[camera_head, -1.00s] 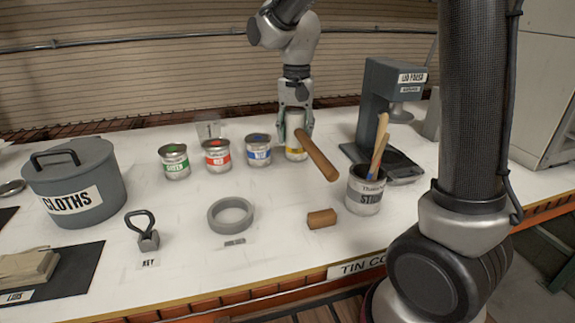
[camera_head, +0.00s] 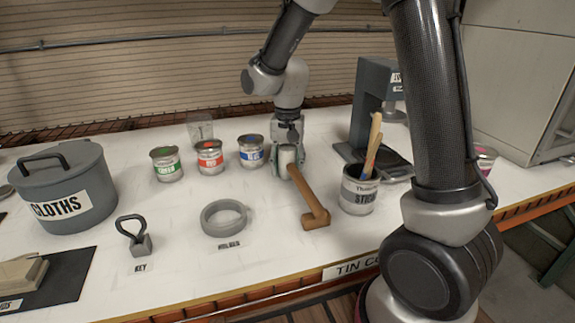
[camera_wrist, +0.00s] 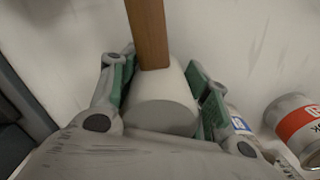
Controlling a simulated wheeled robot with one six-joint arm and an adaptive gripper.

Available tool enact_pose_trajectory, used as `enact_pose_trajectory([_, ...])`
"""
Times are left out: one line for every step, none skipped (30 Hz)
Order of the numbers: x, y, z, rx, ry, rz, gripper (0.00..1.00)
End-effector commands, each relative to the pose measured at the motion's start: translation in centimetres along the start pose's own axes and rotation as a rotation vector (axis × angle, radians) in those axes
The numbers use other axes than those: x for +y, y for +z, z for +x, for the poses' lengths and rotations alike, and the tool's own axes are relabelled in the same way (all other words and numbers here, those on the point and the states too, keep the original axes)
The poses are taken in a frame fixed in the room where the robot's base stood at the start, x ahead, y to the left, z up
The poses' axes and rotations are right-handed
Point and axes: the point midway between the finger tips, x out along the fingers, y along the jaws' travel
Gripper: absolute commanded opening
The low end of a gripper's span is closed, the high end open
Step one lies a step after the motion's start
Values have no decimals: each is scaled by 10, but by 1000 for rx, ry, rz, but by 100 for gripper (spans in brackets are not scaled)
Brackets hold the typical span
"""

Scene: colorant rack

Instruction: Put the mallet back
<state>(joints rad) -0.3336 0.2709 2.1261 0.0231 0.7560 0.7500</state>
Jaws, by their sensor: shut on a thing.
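The mallet has a pale cylindrical head (camera_head: 288,156) and a brown wooden handle (camera_head: 304,188). My gripper (camera_head: 291,168) is shut on the head, with a finger on each side. In the wrist view the head (camera_wrist: 162,105) sits between the green finger pads of my gripper (camera_wrist: 165,92), and the handle (camera_wrist: 148,30) runs away up the picture. In the head view the handle slopes toward the front of the bench. Its far end overlaps a small brown block (camera_head: 316,220); I cannot tell whether they touch.
The stick pot (camera_head: 359,197) stands close right of the handle. Green (camera_head: 166,165), red (camera_head: 209,158) and blue (camera_head: 251,151) tins stand to the left. A grey ring (camera_head: 224,219) and a key tool (camera_head: 140,240) lie front left. A grey press (camera_head: 371,100) stands behind the pot.

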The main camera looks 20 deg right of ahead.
Motion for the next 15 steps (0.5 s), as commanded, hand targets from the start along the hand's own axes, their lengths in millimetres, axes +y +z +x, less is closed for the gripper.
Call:
enact_pose_trajectory([0,0,1,0,0,0,4])
enact_pose_trajectory([0,0,2,0,0,0,4])
enact_pose_trajectory([0,0,3,0,0,0,49])
enact_pose_trajectory([0,0,2,0,0,0,54])
enact_pose_trajectory([0,0,2,0,0,0,60])
enact_pose_trajectory([0,0,2,0,0,0,67])
enact_pose_trajectory([0,0,2,0,0,0,68])
enact_pose_trajectory([0,0,2,0,0,0,68])
enact_pose_trajectory([0,0,2,0,0,0,68])
enact_pose_trajectory([0,0,2,0,0,0,68])
enact_pose_trajectory([0,0,2,0,0,0,68])
enact_pose_trajectory([0,0,2,0,0,0,68])
enact_pose_trajectory([0,0,2,0,0,0,68])
enact_pose_trajectory([0,0,2,0,0,0,68])
enact_pose_trajectory([0,0,2,0,0,0,68])
